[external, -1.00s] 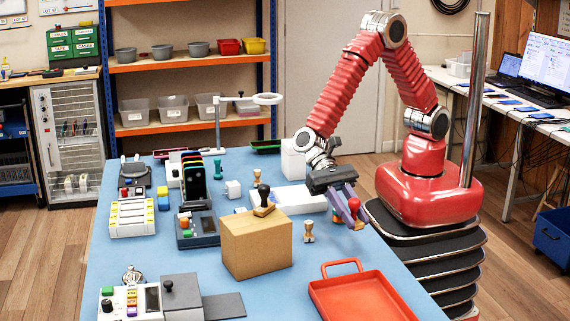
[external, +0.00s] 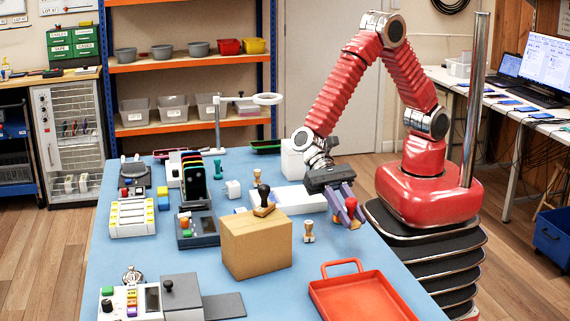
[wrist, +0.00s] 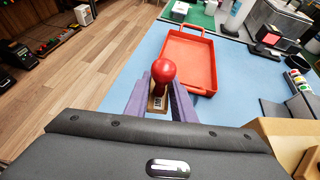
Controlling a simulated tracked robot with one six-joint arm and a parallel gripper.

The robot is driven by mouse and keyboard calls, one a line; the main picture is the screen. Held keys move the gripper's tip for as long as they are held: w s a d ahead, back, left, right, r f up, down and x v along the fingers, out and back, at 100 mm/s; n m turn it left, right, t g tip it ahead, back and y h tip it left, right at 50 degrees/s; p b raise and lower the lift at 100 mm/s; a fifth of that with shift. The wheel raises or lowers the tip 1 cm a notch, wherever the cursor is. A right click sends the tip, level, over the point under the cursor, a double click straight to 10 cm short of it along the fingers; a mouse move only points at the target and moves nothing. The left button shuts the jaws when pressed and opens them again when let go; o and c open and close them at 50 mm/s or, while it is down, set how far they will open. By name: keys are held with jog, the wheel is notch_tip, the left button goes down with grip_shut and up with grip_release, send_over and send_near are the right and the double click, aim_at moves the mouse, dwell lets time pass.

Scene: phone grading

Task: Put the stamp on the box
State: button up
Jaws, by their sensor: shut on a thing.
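My gripper (external: 349,216) is shut on a stamp with a round red knob and a pale wooden base. In the wrist view this red-knobbed stamp (wrist: 163,73) sits between the purple fingers. It is held in the air to the right of the cardboard box (external: 257,249), apart from it. The box also shows in the wrist view at the lower right (wrist: 284,132). A black-handled stamp (external: 264,200) stands on top of the box. Another wooden stamp (external: 308,232) stands on the blue table between the box and my gripper.
A red tray (external: 358,298) lies on the table at the front right. Phones in a rack (external: 194,178) and button devices stand at the left.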

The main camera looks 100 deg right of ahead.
jog(key=w+d+r+m+t, duration=0.2)
jog(key=w+d+r, duration=0.15)
jog(key=d, duration=0.75)
jog(key=w+d+r+m+t, duration=0.25)
jog(key=w+d, duration=0.25)
jog(key=d, duration=0.6)
jog(key=w+d+r+m+t, duration=0.2)
jog(key=w+d+t, duration=0.15)
jog(key=d, duration=0.75)
jog(key=s+d+r+m+t+h, duration=0.1)
jog(key=s+d+r+m, duration=0.1)
jog(key=s+d, duration=0.4)
jog(key=s+d+r+m+t+h, duration=0.2)
jog(key=s+d, duration=0.5)
jog(key=d, duration=0.9)
jog(key=shift+d+h, duration=0.25)
jog(key=shift+h, duration=0.05)
jog(key=shift+r+m, duration=0.1)
jog(key=shift+m, duration=0.15)
jog(key=shift+f, duration=3.15)
jog(key=shift+f, duration=0.1)
